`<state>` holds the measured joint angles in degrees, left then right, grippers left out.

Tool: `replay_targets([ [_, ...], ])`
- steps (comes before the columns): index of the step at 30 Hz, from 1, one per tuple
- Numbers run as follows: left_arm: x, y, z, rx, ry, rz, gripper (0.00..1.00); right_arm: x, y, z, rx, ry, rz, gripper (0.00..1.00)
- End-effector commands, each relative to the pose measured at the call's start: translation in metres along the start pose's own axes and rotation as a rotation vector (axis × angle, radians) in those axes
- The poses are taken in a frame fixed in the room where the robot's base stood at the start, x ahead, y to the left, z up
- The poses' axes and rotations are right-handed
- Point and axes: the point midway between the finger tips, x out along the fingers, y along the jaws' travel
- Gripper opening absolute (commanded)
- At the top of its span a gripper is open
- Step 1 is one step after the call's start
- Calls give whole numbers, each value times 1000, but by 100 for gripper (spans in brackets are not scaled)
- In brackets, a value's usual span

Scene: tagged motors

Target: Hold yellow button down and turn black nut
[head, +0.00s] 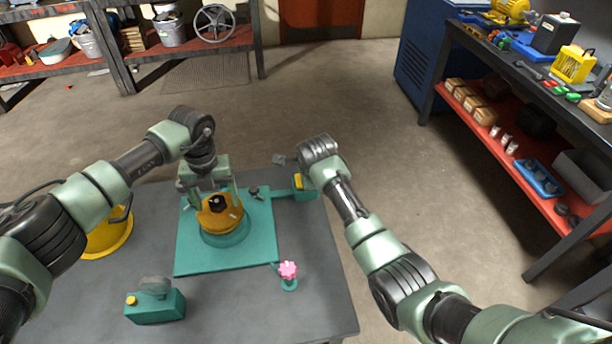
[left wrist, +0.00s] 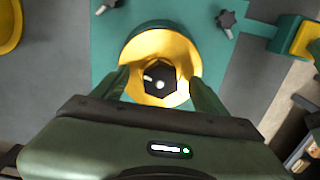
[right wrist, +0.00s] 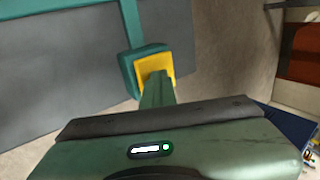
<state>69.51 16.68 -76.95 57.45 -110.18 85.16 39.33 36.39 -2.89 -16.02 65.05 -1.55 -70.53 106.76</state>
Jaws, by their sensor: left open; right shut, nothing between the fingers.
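The black nut (head: 217,203) sits in the middle of a round yellow-orange housing on a teal base plate (head: 190,262). In the left wrist view the nut (left wrist: 158,79) shows as a dark hexagon. My left gripper (head: 212,190) is open over the housing, its fingers on either side of the nut (left wrist: 160,82). The yellow button (head: 298,181) is on a teal box right of the plate. In the right wrist view my right gripper (right wrist: 157,78) is shut and empty, its tips over the yellow button (right wrist: 150,64). Whether they press it I cannot tell.
A pink knob (head: 288,270) stands at the plate's front right. A teal box with a small yellow button (head: 155,306) stands at the front left. A yellow round part (head: 108,236) is partly behind my left arm.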

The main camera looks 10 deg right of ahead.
Motion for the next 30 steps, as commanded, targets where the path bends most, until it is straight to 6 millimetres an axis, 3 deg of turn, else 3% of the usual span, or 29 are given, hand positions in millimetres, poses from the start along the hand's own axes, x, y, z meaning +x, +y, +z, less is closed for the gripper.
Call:
replay_targets([
  [1,0,0,0,0,0,0,73,2,3,0,0,1,6,0],
  [6,0,0,0,-1,0,0,25,2,3,0,0,1,6,0],
  [8,0,0,0,-1,0,0,12,2,3,0,0,1,6,0],
  [14,0,0,0,-70,0,0,13,2,3,0,0,1,6,0],
  [30,1,0,0,-867,0,0,12,2,4,0,0,1,8,0],
])
